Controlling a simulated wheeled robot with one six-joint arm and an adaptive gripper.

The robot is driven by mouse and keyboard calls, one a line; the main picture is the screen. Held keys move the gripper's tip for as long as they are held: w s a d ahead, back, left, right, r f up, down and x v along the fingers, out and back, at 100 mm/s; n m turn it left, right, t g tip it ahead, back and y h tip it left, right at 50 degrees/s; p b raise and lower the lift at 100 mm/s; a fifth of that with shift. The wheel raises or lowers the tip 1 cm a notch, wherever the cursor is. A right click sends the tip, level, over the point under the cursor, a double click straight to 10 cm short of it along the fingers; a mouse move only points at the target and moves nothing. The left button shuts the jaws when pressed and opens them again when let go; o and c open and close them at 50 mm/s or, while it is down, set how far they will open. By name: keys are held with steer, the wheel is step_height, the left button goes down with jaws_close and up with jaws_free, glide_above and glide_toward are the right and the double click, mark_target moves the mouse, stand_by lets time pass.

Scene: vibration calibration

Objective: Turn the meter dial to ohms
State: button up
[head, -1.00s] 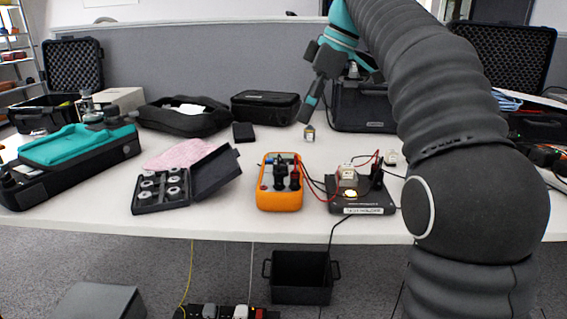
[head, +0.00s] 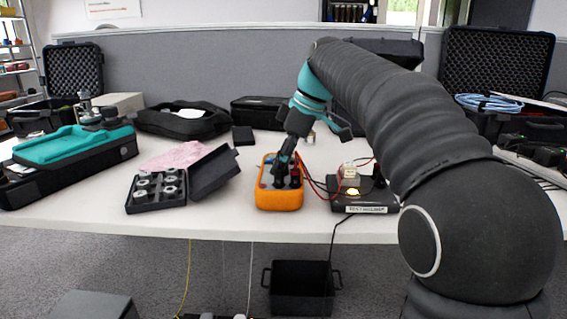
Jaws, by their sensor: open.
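The orange meter (head: 279,200) lies on the white table near its front edge, with red and dark leads plugged into it. My gripper (head: 282,170) is open and points down over the meter's dark upper face. Its fingertips overlap the dial area in the head view. The dial is hidden or too small to make out, so its setting cannot be read. I cannot tell whether the fingertips touch the meter.
A black test box (head: 363,200) with a lit yellow lamp stands right of the meter, joined by red leads. An open black case (head: 157,191) of several round weights lies to the left. Black pouches (head: 185,119) sit behind. A black bin (head: 300,286) is under the table.

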steer(key=c, duration=1.2)
steer(key=shift+o, duration=0.2)
steer(key=m+t+p, duration=0.1)
steer(key=m, duration=0.3)
steer(key=shift+s+a+h, duration=0.1)
steer(key=shift+s+h, duration=0.05)
steer(key=shift+h, duration=0.25)
steer(key=shift+m+t+h+p, duration=0.45)
steer(key=shift+m+t, duration=0.25)
steer(key=shift+m, duration=1.2)
